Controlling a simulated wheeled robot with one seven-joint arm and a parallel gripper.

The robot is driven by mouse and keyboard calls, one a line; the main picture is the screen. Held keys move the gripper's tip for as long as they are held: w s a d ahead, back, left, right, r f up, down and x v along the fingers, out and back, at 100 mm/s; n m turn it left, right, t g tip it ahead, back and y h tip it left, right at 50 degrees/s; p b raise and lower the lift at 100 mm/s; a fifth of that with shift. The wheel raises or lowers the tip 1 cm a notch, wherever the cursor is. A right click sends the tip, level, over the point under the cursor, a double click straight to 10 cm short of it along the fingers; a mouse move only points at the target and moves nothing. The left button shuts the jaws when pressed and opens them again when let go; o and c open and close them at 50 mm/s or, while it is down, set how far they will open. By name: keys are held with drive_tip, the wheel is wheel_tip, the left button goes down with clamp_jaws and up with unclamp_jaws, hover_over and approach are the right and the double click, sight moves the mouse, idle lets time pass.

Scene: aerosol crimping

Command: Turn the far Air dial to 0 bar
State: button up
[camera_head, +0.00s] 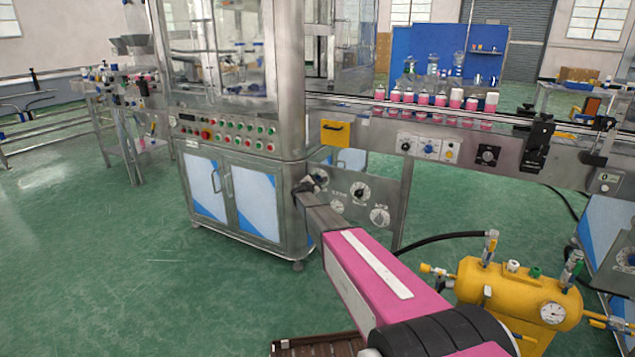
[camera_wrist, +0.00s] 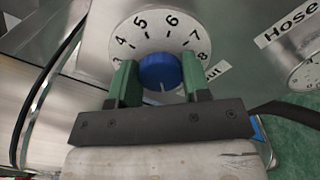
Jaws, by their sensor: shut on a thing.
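In the wrist view, a blue dial knob (camera_wrist: 158,72) sits at the centre of a round pale scale plate (camera_wrist: 165,30). Numbers from about 3 to 8 show around its upper part; the lower part of the scale, including any 0, is hidden behind my gripper. A pale mark shows on the knob's lower side. My gripper (camera_wrist: 160,78) is shut on the knob, with one green finger on each side. A label right of the knob is partly covered. In the head view my gripper (camera_head: 307,186) is at the left end of the dial panel, small and dark.
Other dials, one upper (camera_head: 360,192) and one lower right (camera_head: 380,216), sit on the grey panel (camera_head: 395,190). A dial labelled Hose (camera_wrist: 305,72) is right in the wrist view. The machine cabinet (camera_head: 235,200) stands close left; a yellow tank (camera_head: 515,290) with a black hose is right.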

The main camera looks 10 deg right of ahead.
drive_tip(key=o, duration=0.9)
drive_tip(key=shift+s, duration=0.1)
drive_tip(key=v, duration=1)
drive_tip(key=shift+s+a, duration=0.25)
